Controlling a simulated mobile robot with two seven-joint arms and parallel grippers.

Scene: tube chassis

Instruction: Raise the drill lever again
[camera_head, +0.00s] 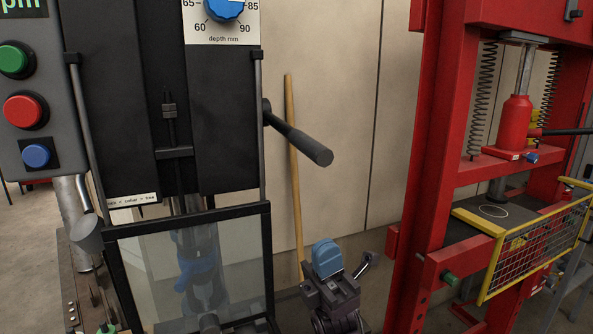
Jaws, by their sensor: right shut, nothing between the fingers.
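The drill lever (299,139) is a dark bar with a thicker round grip. It comes out of the right side of the black drill press (226,120) and slants down to the right, its grip end free. My right gripper (327,258) is low in the middle of the view, dark with blue at its top. It is shut and empty, below the lever's grip and apart from it. My left gripper is not in view.
A clear guard (140,268) in a black frame covers the drill's work area; blue and grey parts show through it. A wooden pole (294,180) leans on the wall behind the lever. A red press (433,170) with a yellow-framed mesh guard (535,250) stands at right.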

